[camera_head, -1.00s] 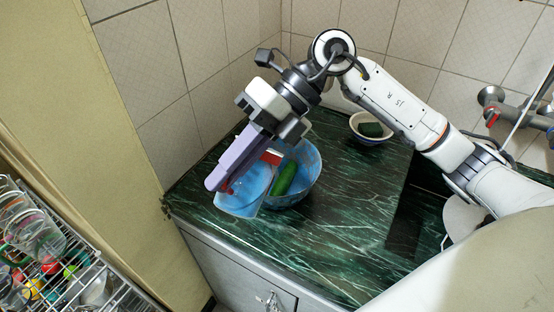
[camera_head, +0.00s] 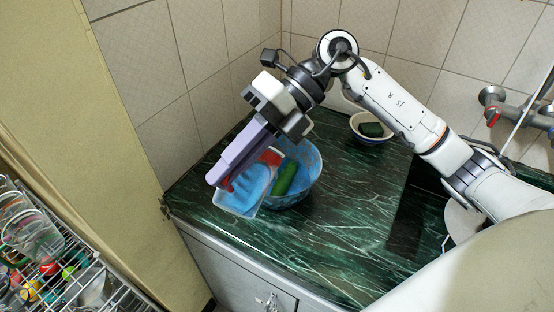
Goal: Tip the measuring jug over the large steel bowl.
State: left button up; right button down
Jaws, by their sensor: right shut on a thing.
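My right gripper (camera_head: 222,178), with long purple fingers, reaches in from the right and points down to the left. It is shut on a clear, blue-tinted vessel with red on it, apparently the measuring jug (camera_head: 246,193). The jug is tilted, just left of a large bowl (camera_head: 313,176) and overlapping its left side in the camera_head view. The bowl looks blue rather than plain steel and holds a green, cucumber-like thing (camera_head: 285,177). The fingers hide part of the jug, and its contents cannot be made out clearly. My left gripper is not in view.
A small bowl (camera_head: 366,138) with something dark green stands at the back of the green marble counter (camera_head: 300,243). A sink opening and wall tap (camera_head: 495,110) are at the right. A wire rack (camera_head: 75,275) with glasses is at lower left. The counter's front is clear.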

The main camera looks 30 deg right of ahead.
jog(key=shift+w+d+r+y+b, duration=0.15)
jog(key=shift+w+d+y+b, duration=0.1)
jog(key=shift+d+y+b, duration=0.25)
dwell(0.7)
jog(key=shift+w+d+r+m+g+y, duration=0.2)
jog(key=shift+d+r+g+y, duration=0.05)
jog(key=shift+r+y, duration=0.15)
jog(key=shift+w+d+r+m+g+y, duration=0.2)
jog(key=shift+d+r+g+y, duration=0.1)
jog(key=shift+r, duration=0.1)
dwell(0.4)
